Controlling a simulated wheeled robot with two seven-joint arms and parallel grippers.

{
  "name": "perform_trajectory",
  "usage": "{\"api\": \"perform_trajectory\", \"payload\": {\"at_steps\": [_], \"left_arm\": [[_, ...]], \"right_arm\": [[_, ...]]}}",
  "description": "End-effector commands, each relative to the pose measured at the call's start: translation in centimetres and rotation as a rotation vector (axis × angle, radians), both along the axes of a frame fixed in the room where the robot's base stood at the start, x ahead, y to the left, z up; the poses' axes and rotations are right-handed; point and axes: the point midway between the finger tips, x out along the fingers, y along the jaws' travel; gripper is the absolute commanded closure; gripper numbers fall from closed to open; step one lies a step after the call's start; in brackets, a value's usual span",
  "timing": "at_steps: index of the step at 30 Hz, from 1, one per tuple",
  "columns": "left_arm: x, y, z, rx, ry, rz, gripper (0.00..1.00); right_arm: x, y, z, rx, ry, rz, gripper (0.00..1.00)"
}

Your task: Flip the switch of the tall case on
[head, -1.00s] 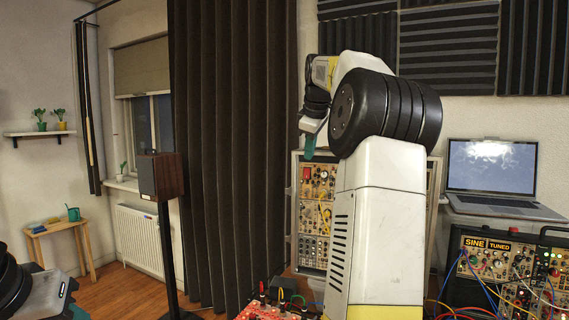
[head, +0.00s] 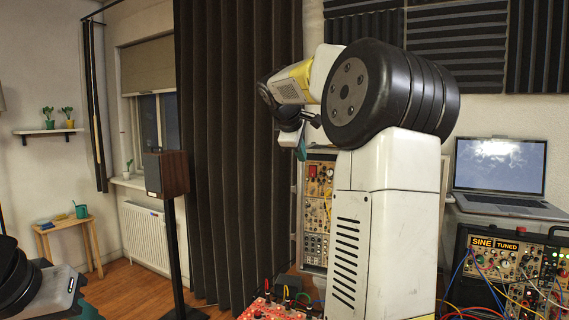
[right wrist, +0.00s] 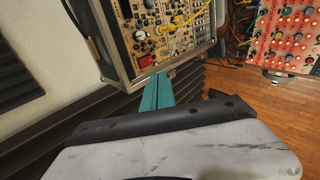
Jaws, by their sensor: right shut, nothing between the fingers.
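The tall case (head: 316,222) stands upright behind my right arm, its front full of tan modules with knobs and yellow cables. My arm hides its right part in the head view. A red switch (head: 312,171) sits near its upper left; it also seems to show in the right wrist view (right wrist: 145,61). My right gripper (head: 302,149) is at the case's upper left edge in the head view. In the right wrist view its teal fingers (right wrist: 157,91) are shut and empty, their tips close to the case's edge by the red part; contact is unclear. My left gripper (head: 76,308) shows only partly at bottom left.
A red panel (head: 268,309) with knobs and cables lies in front of the case. A laptop (head: 497,178) and another synth case (head: 490,265) stand at right. A dark curtain (head: 232,150) and a speaker on a stand (head: 166,174) are at left.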

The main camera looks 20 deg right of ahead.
Motion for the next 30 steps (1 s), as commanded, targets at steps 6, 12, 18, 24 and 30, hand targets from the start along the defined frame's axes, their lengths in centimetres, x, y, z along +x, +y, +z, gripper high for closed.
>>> {"api": "perform_trajectory", "payload": {"at_steps": [6, 12, 18, 24, 30], "left_arm": [[0.0, 0.0, 0.0, 0.000, 0.000, 0.000, 0.64], [0.0, 0.0, 0.0, 0.000, 0.000, 0.000, 0.64], [0.0, 0.0, 0.0, 0.000, 0.000, 0.000, 0.64], [0.0, 0.0, 0.0, 0.000, 0.000, 0.000, 0.64], [0.0, 0.0, 0.0, 0.000, 0.000, 0.000, 0.64]], "right_arm": [[2.1, -2.0, -2.9, 0.001, 0.006, -0.003, 1.00], [4.5, -4.1, -5.9, 0.002, 0.004, -0.003, 1.00], [6.7, -6.1, -6.7, 0.001, 0.001, -0.003, 1.00], [7.9, -7.0, -6.9, 0.001, 0.001, -0.001, 1.00], [8.0, -7.1, -6.8, 0.001, 0.001, 0.000, 1.00]]}}
